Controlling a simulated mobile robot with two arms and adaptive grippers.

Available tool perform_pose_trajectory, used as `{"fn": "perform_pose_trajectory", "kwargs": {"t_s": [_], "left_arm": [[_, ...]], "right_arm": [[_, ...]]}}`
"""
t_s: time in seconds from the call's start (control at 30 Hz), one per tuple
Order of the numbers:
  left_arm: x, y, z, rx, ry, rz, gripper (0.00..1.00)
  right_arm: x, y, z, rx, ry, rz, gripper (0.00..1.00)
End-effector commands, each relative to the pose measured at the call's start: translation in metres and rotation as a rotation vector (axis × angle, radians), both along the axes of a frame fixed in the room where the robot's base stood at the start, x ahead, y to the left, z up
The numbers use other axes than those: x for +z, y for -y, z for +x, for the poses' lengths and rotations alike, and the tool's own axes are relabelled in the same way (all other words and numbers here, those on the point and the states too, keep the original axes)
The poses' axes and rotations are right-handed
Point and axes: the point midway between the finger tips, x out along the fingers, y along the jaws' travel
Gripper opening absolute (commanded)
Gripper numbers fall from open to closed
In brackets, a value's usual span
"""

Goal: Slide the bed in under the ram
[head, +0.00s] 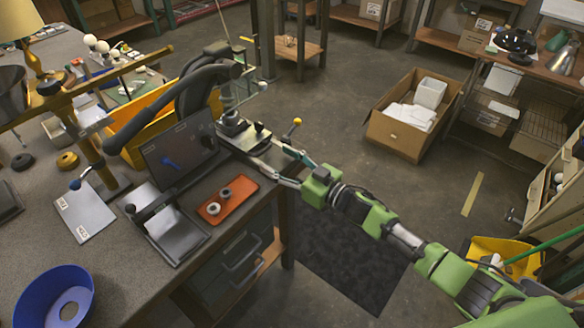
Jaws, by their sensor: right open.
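A small metal press (232,122) stands at the table's right-hand corner, with upright parts above a grey metal base. The ram is not clearly told apart from the other uprights. My right gripper (264,155) comes in from the lower right, its fingers spread on either side of the space by the plate's near edge. It is open and holds nothing; whether a finger touches the plate cannot be told. My left gripper is not in view.
A lever with a yellow knob (297,122) sticks out beside the press. An orange tray (228,199) with small ring parts, a dark panel (180,154) and a thick black curved arm (165,108) crowd the table nearby. A blue bowl (53,296) stands at the front left.

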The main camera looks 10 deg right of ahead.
Motion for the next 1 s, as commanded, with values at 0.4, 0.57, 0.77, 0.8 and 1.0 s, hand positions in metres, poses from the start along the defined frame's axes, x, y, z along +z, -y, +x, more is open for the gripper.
{"fn": "perform_pose_trajectory", "kwargs": {"t_s": [0.4,0.57,0.77,0.8,1.0], "left_arm": [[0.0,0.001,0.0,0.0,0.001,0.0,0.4],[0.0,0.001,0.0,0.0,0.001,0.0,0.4],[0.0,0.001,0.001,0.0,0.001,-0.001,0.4],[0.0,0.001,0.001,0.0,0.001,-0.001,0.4],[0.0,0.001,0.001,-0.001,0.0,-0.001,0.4]], "right_arm": [[0.0,0.03,-0.04,0.002,0.0,0.0,0.56],[0.0,0.03,-0.04,0.002,0.001,0.001,0.56],[0.0,0.03,-0.04,0.002,0.0,0.0,0.56],[0.0,0.03,-0.04,0.002,0.0,0.0,0.56],[-0.021,0.039,-0.038,-0.039,-0.03,-0.014,0.56]]}}
